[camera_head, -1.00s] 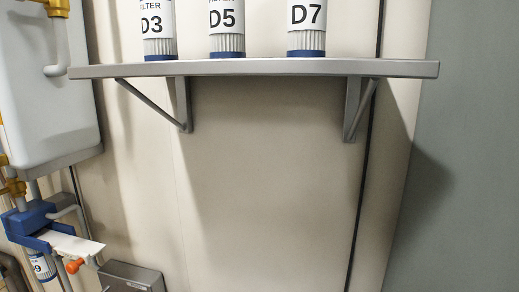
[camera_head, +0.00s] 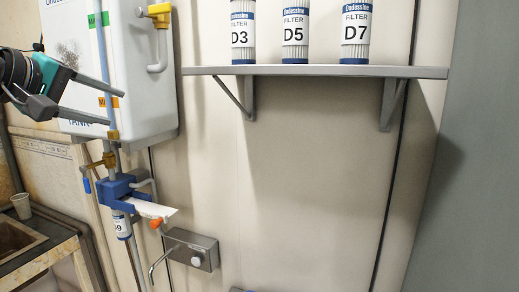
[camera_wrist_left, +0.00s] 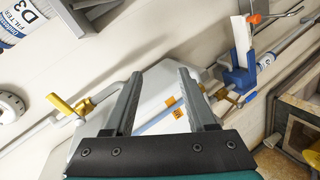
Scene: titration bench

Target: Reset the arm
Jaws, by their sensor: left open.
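My left gripper (camera_head: 118,106) comes in from the left in the head view, in front of the white tank (camera_head: 130,70). Its two dark fingers are spread apart with nothing between them. In the left wrist view the open fingers (camera_wrist_left: 160,95) point toward the white tank (camera_wrist_left: 150,108). The gripper appears apart from the pipes and valves around the tank. My right gripper is in neither view.
A shelf (camera_head: 310,71) holds filters D3 (camera_head: 242,30), D5 (camera_head: 295,30) and D7 (camera_head: 355,30). A blue holder (camera_head: 118,190) sits on the pipe below the tank. A grey box (camera_head: 190,250) is on the wall. A sink counter (camera_head: 50,245) with a cup (camera_head: 21,206) stands lower left.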

